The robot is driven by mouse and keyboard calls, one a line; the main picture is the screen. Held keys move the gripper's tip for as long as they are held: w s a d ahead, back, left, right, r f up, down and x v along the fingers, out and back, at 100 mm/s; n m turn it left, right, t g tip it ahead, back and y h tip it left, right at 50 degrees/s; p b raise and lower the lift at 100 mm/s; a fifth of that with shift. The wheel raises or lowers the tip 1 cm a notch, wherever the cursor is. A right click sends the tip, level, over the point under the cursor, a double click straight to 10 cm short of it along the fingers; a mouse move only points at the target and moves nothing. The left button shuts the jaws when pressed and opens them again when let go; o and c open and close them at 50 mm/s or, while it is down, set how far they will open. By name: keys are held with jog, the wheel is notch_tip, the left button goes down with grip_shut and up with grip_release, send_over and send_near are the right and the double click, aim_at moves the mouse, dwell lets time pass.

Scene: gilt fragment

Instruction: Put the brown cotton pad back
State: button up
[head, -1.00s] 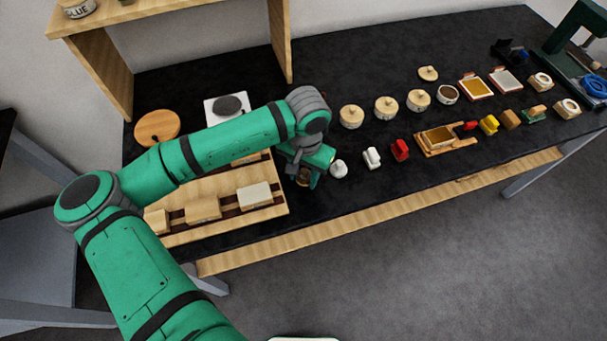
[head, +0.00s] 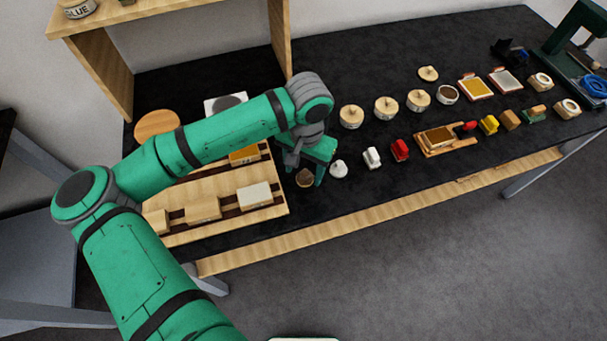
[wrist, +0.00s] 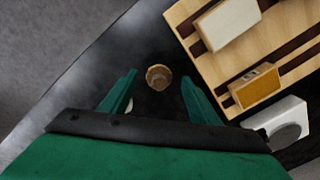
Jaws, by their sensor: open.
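The brown cotton pad (head: 305,178) is a small, roundish brown thing on the black table top, just right of the wooden rack. It also shows in the wrist view (wrist: 158,77), between and beyond my fingertips, with dark table around it. My gripper (head: 307,168) is open and empty, pointing down above the pad; its two green fingers (wrist: 160,82) are apart on either side. A white pad (head: 338,169) sits just to the right. Farther right, an open round jar (head: 447,94) with brown contents stands in line with several lidded jars (head: 386,107).
The wooden rack (head: 225,180) with blocks (head: 254,195) lies close to the left of my gripper. White and red clip-like pieces (head: 400,150) and a wooden tray (head: 445,138) stand to the right. A wooden shelf (head: 282,40) rises behind. The table's front edge is close.

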aim_at(305, 176)
notch_tip(305, 176, up, 9)
dwell(0.3)
jog(key=shift+s+d+f, duration=0.1)
jog(key=shift+f, duration=0.05)
dwell(0.4)
